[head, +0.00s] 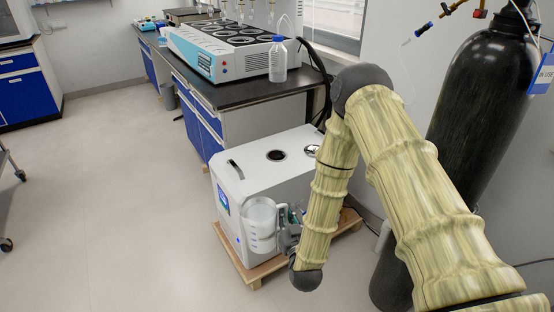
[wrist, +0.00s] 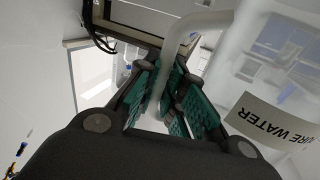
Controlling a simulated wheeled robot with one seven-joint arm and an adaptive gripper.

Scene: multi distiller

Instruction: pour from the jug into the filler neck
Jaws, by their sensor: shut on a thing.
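A translucent jug (head: 260,226) stands out in front of the white floor unit, held upright or nearly so, below the unit's top. In the wrist view the jug (wrist: 240,75) fills the right side, with a label reading "…URE WATER". My gripper (head: 287,226) is at the jug's right side; in the wrist view its green-padded fingers (wrist: 166,92) are shut on the white jug handle (wrist: 175,62). The filler neck (head: 276,155) appears as a dark round opening in the unit's top, above and behind the jug. The liquid level is unclear.
The white unit (head: 240,178) sits on a wooden pallet (head: 258,272). A silver round fitting (head: 312,150) is right of the opening, near my arm. A dark bench (head: 235,92) with a bottle (head: 278,62) stands behind. A black gas cylinder (head: 480,110) is at right.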

